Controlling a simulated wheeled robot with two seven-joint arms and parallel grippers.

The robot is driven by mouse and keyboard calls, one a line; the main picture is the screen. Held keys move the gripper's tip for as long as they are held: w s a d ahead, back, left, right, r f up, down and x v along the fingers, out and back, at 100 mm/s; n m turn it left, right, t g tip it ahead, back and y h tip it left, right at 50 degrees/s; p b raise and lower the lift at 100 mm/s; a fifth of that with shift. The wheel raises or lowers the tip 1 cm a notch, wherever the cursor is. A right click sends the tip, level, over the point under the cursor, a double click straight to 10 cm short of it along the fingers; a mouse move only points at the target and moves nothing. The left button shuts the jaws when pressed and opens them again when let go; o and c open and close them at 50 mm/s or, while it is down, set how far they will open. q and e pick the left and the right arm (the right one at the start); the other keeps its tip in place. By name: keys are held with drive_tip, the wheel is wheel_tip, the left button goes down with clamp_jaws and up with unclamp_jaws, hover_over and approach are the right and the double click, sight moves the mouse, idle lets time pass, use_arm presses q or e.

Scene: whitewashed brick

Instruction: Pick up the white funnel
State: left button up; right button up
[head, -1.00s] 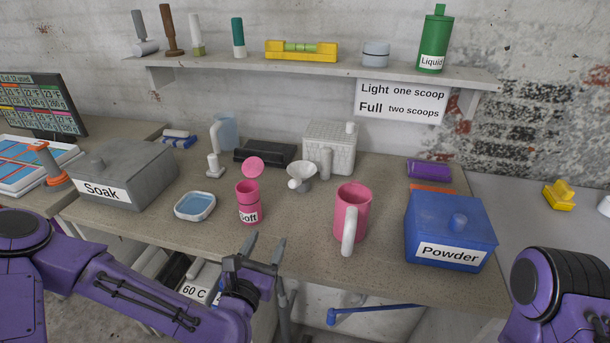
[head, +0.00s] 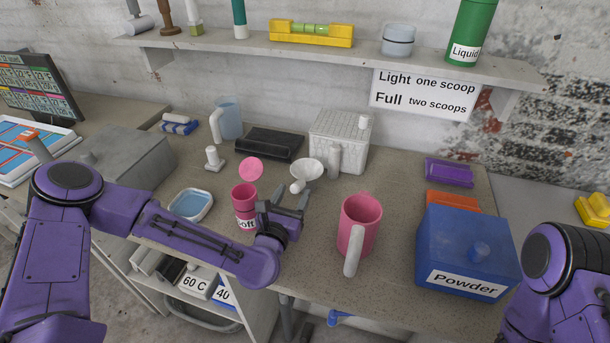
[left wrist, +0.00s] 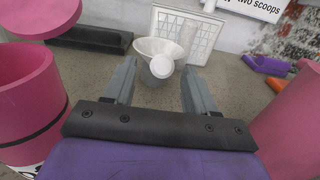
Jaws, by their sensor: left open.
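The white funnel (head: 306,171) lies on the table behind my left gripper, tilted, with its wide mouth up and its spout pointing toward me. In the left wrist view the funnel (left wrist: 160,55) shows straight ahead, just beyond and between the fingertips. My left gripper (head: 288,197) is open and empty, low over the table between the pink canister and the pink mug. Its two fingers (left wrist: 159,75) are spread apart and do not touch the funnel. My right gripper is out of view.
The pink canister (head: 244,205) stands close left of my left gripper, and the pink mug (head: 362,222) to its right. A white textured box (head: 340,140) is behind the funnel, and a black tray (head: 268,144) behind left. The blue Powder box (head: 462,245) stands at right.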

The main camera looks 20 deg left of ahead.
sight(297, 182)
use_arm(q)
drive_tip(key=w, duration=0.1)
drive_tip(key=w+p, duration=0.1)
drive_tip(key=w, duration=0.1)
drive_tip(key=shift+w+d+r, duration=0.1)
drive_tip(key=shift+d+r, duration=0.1)
drive_tip(key=shift+w+a+f, duration=0.15)
drive_tip(key=shift+w, duration=0.15)
clamp_jaws()
